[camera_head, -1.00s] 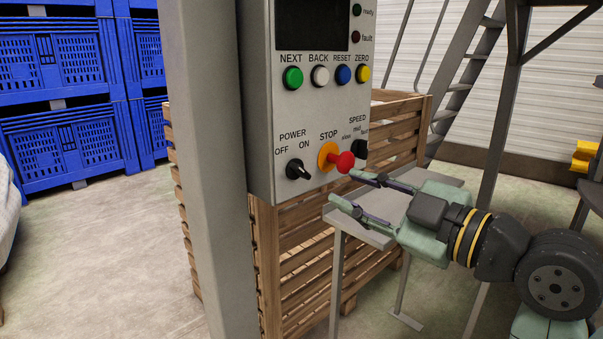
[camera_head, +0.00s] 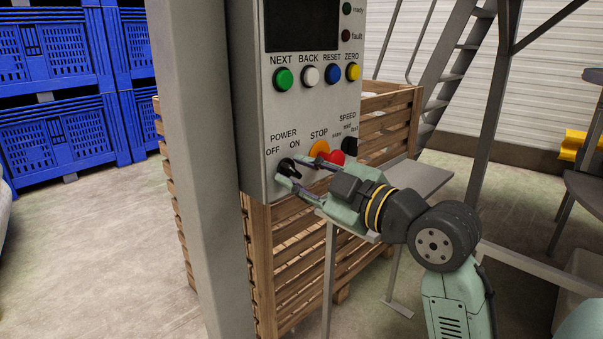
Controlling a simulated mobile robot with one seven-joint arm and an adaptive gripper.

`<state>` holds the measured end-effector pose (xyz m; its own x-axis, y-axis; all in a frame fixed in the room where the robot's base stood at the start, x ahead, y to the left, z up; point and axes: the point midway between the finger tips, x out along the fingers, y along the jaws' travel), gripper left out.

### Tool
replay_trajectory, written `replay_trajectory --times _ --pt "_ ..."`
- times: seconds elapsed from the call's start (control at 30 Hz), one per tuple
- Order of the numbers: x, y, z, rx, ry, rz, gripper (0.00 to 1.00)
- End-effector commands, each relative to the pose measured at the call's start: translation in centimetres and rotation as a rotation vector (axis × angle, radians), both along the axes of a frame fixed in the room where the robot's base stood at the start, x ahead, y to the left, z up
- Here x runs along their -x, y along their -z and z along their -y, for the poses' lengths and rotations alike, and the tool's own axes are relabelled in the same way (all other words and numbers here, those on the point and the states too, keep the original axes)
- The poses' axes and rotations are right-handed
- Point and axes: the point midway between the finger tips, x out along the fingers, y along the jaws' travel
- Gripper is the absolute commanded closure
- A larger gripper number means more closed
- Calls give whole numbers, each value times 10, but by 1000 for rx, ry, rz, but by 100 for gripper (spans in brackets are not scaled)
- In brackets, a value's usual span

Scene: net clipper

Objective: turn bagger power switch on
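The black power switch (camera_head: 287,167) is a rotary knob at the lower left of the grey control box (camera_head: 256,150), below the words POWER, OFF and ON. Its handle slants down to the right and is partly hidden by my gripper. My gripper (camera_head: 284,172) comes in from the right with its fingers spread and its tips right at the knob, one towards its upper side and one below it. I cannot tell whether the fingers touch the knob.
The red stop button (camera_head: 337,157) on its orange ring (camera_head: 319,149) sits just right of the knob, close above my gripper. The black speed knob (camera_head: 349,147) is further right. A grey post (camera_head: 194,170) stands left of the box. A wooden crate (camera_head: 300,255) is behind and below.

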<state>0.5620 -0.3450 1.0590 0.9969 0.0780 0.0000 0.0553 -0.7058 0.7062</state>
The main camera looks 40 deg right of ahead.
Motion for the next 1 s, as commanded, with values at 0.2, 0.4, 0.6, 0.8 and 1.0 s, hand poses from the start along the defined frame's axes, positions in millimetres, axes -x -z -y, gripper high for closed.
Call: replay_trajectory --times 0.2,0.4,0.6,0.8,1.0 --pt "0 0 0 0 0 0 90" --pt "0 0 0 0 0 0 100" --pt "0 0 0 0 0 0 100" --pt "0 0 0 -7 0 -1 100" --pt "0 0 0 -63 -1 -4 100"
